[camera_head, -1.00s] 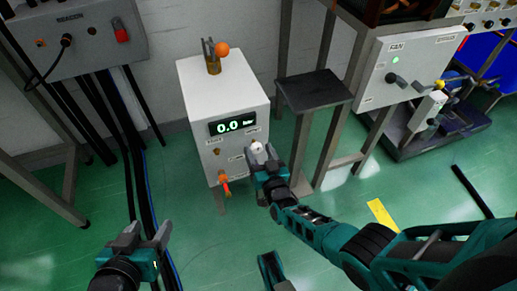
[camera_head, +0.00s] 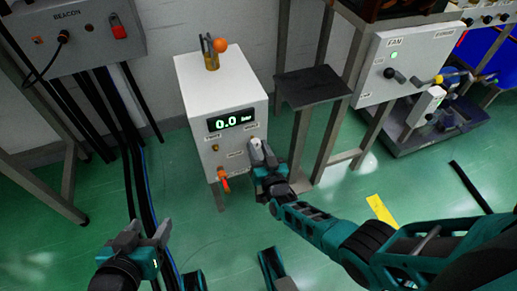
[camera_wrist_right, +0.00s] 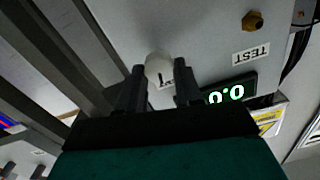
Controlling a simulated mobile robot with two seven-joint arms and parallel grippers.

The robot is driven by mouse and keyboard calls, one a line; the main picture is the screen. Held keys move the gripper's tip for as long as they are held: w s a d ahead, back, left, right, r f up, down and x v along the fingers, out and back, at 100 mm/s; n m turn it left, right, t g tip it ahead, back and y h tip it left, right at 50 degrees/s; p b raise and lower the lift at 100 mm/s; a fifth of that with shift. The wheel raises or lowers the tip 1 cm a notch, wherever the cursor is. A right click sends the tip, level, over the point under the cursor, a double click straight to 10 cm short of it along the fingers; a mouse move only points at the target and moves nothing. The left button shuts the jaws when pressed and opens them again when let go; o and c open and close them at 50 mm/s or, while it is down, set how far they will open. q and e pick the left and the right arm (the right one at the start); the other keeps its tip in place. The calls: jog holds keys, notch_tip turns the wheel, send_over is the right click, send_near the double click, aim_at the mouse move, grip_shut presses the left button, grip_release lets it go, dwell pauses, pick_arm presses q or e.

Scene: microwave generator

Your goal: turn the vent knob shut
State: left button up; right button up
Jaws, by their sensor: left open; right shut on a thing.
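The white box with the pressure display (camera_head: 222,83) stands on the floor, and its lit screen (camera_head: 231,120) reads 0.0. The label beside this knob is mostly covered. My left gripper (camera_head: 147,235) is open and empty, low at left, away from the box.
A brass fitting (camera_wrist_right: 252,20) shows beside the TEST label. An orange ball (camera_head: 220,45) and a brass part top the box. A dark stool-like stand (camera_head: 312,88) is close on the right, beside the fan panel (camera_head: 405,65). Cables hang at left.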

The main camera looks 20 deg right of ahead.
jog(key=m, duration=0.2)
jog(key=shift+m+b, duration=0.3)
jog(key=shift+b, duration=0.05)
jog(key=m, duration=0.2)
jog(key=shift+d+m, duration=0.1)
jog(key=shift+m, duration=0.2)
jog(key=m, duration=0.2)
jog(key=shift+w+m, duration=0.1)
jog(key=shift+m, duration=0.3)
jog(key=m, duration=0.5)
jog(key=shift+f+m, duration=0.1)
jog(key=shift+m, duration=1.1)
